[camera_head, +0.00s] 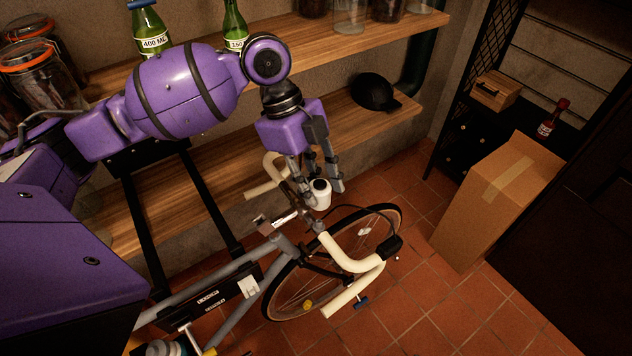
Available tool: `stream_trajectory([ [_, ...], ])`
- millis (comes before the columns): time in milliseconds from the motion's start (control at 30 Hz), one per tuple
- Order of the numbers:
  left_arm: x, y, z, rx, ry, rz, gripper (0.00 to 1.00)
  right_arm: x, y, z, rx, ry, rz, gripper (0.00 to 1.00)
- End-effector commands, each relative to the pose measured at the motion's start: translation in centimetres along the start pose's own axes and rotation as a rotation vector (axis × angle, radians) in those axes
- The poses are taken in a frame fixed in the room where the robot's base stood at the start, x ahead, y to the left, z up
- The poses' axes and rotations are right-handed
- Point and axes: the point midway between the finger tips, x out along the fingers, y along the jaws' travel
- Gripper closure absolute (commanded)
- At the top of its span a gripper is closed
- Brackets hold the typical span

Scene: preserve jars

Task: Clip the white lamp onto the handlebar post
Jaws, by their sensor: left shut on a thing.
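The white lamp (319,196) is a small white cylinder with a dark round spot on it. My left gripper (318,182) comes down from above and is shut on the lamp, with its dark fingers on either side. The lamp is close to the handlebar post (318,226), just above it in the picture. I cannot tell whether lamp and post touch. The bicycle's handlebar has cream grips, one on the right (352,262) and one on the left, partly behind the gripper. My right gripper is not in view.
The grey bicycle (240,312) stands on the red tiled floor (415,317). Wooden shelves (350,128) line the wall behind, with a black helmet (374,92), green bottles (151,32) and clamp-lid jars (40,75). A cardboard box (490,205) stands at the right.

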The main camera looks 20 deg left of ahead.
Motion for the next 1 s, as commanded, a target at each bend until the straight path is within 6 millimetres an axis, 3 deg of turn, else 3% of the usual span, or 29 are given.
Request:
stream_trajectory([
  [67, -0.4, 0.0, -0.1, -0.001, -0.001, -0.006, 0.89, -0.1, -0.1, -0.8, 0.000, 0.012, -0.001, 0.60],
  [633, 4.7, 0.1, 2.0, -0.003, 0.001, 0.002, 0.89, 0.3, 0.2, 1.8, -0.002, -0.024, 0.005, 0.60],
  [1000, 5.2, 0.0, 2.2, -0.001, 0.000, -0.002, 0.89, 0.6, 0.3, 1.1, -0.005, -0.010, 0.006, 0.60],
])
